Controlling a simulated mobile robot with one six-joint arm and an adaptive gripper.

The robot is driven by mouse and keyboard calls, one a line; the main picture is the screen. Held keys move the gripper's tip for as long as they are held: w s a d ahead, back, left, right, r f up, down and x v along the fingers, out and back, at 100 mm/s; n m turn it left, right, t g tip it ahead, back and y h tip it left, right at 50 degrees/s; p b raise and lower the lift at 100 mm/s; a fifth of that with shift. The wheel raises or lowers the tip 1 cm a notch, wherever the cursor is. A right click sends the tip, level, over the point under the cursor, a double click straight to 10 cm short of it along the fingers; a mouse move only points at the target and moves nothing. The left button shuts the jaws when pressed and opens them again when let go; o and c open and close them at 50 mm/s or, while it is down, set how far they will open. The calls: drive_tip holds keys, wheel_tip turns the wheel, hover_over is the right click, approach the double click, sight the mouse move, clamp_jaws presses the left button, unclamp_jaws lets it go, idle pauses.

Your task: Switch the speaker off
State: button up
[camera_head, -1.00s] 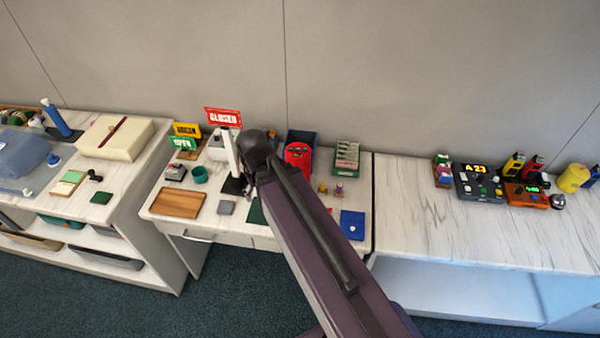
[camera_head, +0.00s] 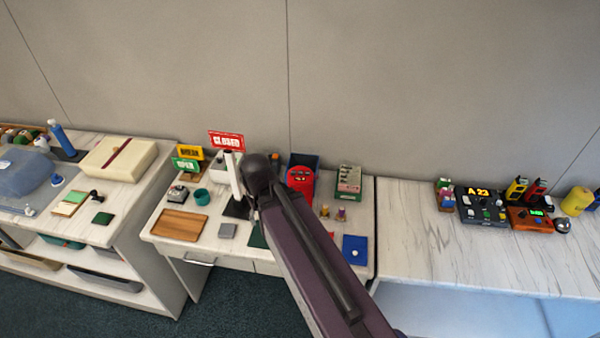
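I cannot tell for certain which thing is the speaker. A dark console (camera_head: 482,214) with a lit "A 23" display and several small controls sits on the right counter. Beside it is an orange-brown device (camera_head: 530,220) with a small green display and a pale knob. Their switches are too small to read. My dark purple arm reaches up from the bottom right over the middle desk, its rounded joint in front of the "CLOSED" sign's area. My gripper does not show; it is hidden behind the arm or too unclear to pick out.
The middle desk (camera_head: 200,240) holds signs, a wooden board (camera_head: 180,225), a red rounded object (camera_head: 300,179) and a blue pad (camera_head: 354,250). Yellow and red handsets (camera_head: 535,190) stand behind the devices. The right counter (camera_head: 425,235) has a wide bare stretch. A left counter holds a cream box (camera_head: 118,158).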

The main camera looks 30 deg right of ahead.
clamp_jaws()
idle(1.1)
